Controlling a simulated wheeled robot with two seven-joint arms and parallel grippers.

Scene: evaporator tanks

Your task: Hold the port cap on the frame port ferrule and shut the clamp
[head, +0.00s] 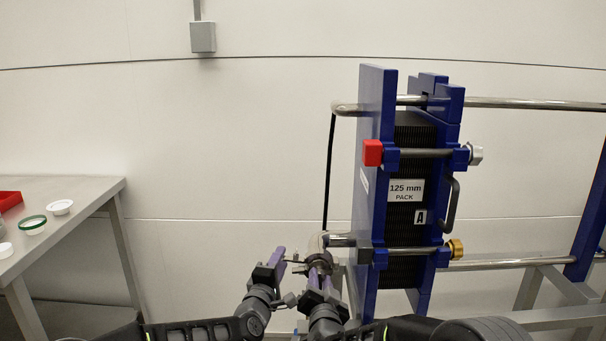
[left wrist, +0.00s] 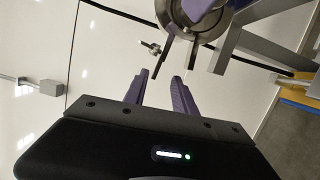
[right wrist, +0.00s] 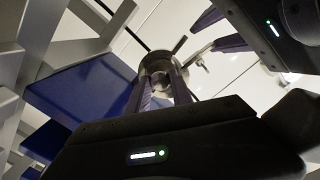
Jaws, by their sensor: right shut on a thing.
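The port cap (right wrist: 157,68) is a small round metal disc, and my right gripper (head: 317,268) is shut on it. It faces the frame port at the lower left of the blue plate pack; I cannot tell whether cap and ferrule touch. The metal clamp (left wrist: 226,22) shows as a ring around them, with a bar and a bolt with a wing nut (left wrist: 152,47) sticking out apart from each other. My left gripper (head: 279,260) is open and empty, its fingertips just short of the clamp's bar and bolt. The right fingers hide part of the cap and the ferrule.
The blue plate pack (head: 376,160) with steel tie bars stands right of my grippers. A black hose (head: 329,180) hangs down behind the port. A steel table (head: 85,190) at the left holds a red bin (head: 10,199) and white and green round parts (head: 33,224).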

